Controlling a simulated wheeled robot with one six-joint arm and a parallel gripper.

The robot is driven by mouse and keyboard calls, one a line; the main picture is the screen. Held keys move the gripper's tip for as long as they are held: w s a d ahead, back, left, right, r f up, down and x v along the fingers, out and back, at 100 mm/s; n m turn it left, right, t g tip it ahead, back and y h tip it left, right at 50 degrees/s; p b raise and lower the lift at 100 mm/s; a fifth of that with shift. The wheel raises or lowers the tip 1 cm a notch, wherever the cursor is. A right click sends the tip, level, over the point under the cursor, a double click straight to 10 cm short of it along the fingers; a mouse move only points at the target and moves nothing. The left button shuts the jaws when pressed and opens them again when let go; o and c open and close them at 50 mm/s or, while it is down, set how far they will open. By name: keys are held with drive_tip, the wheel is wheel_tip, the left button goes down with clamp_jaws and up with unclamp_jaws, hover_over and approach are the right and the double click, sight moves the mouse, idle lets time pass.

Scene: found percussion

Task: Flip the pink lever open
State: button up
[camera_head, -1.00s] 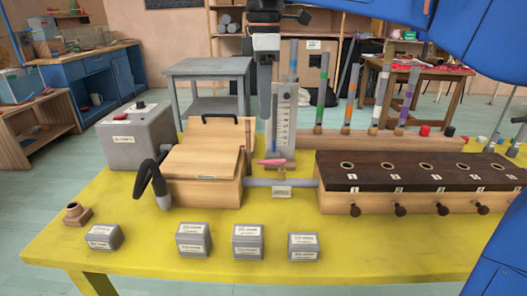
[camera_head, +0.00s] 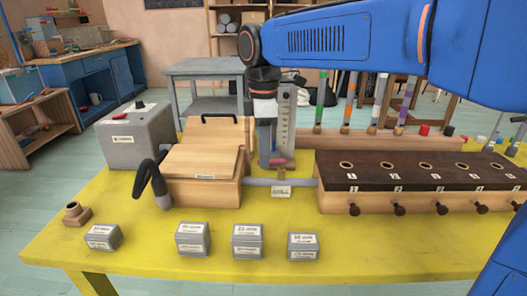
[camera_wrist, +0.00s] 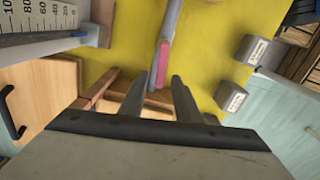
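The pink lever (camera_head: 279,161) sits on a small brass fitting above the grey pipe (camera_head: 262,182), between the wooden box and the dark-topped pipe chest. My gripper (camera_head: 266,162) is lowered beside it and hides part of it in the head view. In the wrist view the lever (camera_wrist: 163,62) lies ahead, lengthwise, its near end close to the gap between the two dark fingers of my gripper (camera_wrist: 162,92). The fingers are apart. I cannot tell whether either one touches the lever.
The measuring scale (camera_head: 286,125) stands just behind the lever. The wooden box (camera_head: 205,180) is to the left and the pipe chest (camera_head: 420,172) to the right. Several grey labelled blocks (camera_head: 248,241) sit in front on the yellow table (camera_head: 150,262).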

clamp_jaws()
drive_tip(key=shift+w, duration=0.1)
drive_tip(key=shift+w+m, duration=0.25)
drive_tip(key=shift+m, duration=0.55)
unclamp_jaws()
